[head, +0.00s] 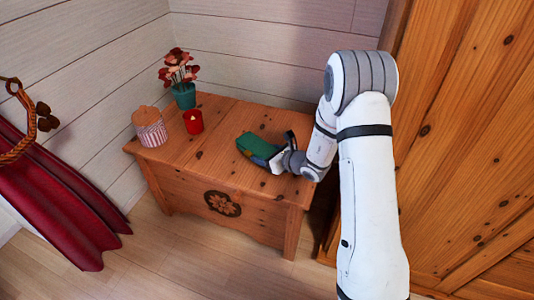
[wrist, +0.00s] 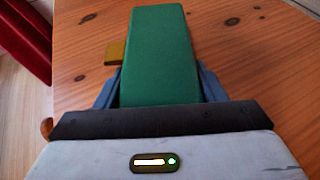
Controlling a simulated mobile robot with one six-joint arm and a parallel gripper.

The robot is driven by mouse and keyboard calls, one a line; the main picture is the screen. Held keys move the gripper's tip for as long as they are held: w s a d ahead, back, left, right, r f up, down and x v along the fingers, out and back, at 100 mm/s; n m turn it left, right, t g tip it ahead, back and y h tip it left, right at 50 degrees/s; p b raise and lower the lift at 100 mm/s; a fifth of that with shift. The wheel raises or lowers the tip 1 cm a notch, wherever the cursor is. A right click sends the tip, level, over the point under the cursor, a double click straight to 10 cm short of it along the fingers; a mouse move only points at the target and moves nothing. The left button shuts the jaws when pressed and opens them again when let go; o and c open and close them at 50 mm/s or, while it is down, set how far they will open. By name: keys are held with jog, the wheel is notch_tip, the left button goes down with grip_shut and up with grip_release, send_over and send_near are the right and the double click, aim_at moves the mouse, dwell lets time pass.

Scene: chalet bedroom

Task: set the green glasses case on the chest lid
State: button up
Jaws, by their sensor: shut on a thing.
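The green glasses case (head: 257,147) is at my gripper (head: 274,158), over the right half of the chest lid (head: 215,165). In the wrist view the case (wrist: 160,50) is a long green block between the jaws (wrist: 158,88), which are shut on it. The wooden lid (wrist: 255,50) lies beneath and around it. I cannot tell whether the case touches the lid or hangs slightly above it. A small yellowish-brown piece (wrist: 115,53) shows at the left side of the case.
On the lid's left part stand a striped jar (head: 150,130) with a wooden top, a red candle cup (head: 193,122) and a teal pot with red flowers (head: 184,95). A wooden wardrobe (head: 470,130) rises at right, and a red sled-like object (head: 60,200) leans at left. The lid's front is clear.

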jog(key=shift+f+b, duration=0.6)
jog(key=o, duration=1.7)
jog(key=shift+d, duration=0.1)
jog(key=p+v, duration=0.2)
jog(key=v, duration=0.5)
jog(key=shift+s+d+r, duration=0.2)
jog(key=shift+r, duration=0.1)
jog(key=s+a+r+n+g+p, duration=0.2)
jog(key=s+r+n+g+p, duration=0.2)
jog(key=s+r+n+p, duration=0.7)
jog(key=s+a+r+n+g+p, duration=0.2)
jog(key=s+r+n+g+p, duration=0.15)
jog(key=r, duration=1.35)
jog(key=s+d+r+n+h+p, duration=0.3)
jog(key=s+d+r+n+p, duration=0.1)
jog(key=r, duration=0.3)
jog(key=s+d+r+n+h+p, duration=0.3)
jog(key=s+d+r+n+p, duration=0.1)
jog(key=r+p, duration=0.3)
jog(key=s+d+r+n+h+p, duration=0.4)
jog(key=s+d+r+p, duration=0.1)
jog(key=r, duration=0.3)
jog(key=shift+s+d+t+p, duration=0.3)
jog(key=shift+d+t, duration=0.15)
jog(key=shift+d, duration=0.45)
jog(key=shift+d+r, duration=0.1)
jog(key=shift+c, duration=0.2)
